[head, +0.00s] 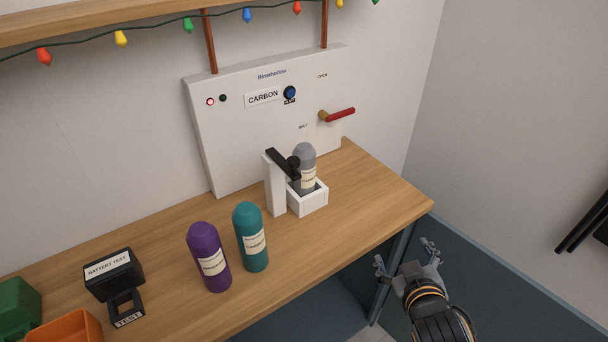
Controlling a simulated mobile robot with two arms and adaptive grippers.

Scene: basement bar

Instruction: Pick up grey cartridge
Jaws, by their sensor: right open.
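The grey cartridge (306,166) stands upright in a small white square holder (308,203) near the back of the wooden counter. It has a rounded top and a pale label. A white post with a black clamp arm (282,163) stands at its left, and the black end lies against or just in front of the cartridge; I cannot tell if they touch. My right gripper (406,254) is open and empty, beyond the counter's right front edge, to the right of and lower in the picture than the cartridge. My left gripper is not in view.
A purple cartridge (209,257) and a teal cartridge (250,237) stand on the counter (376,197) left of the holder. A white panel (234,140) with a red lever (340,115) rises behind. A battery tester (113,275), green bin (17,302) and orange bin (68,329) are at left.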

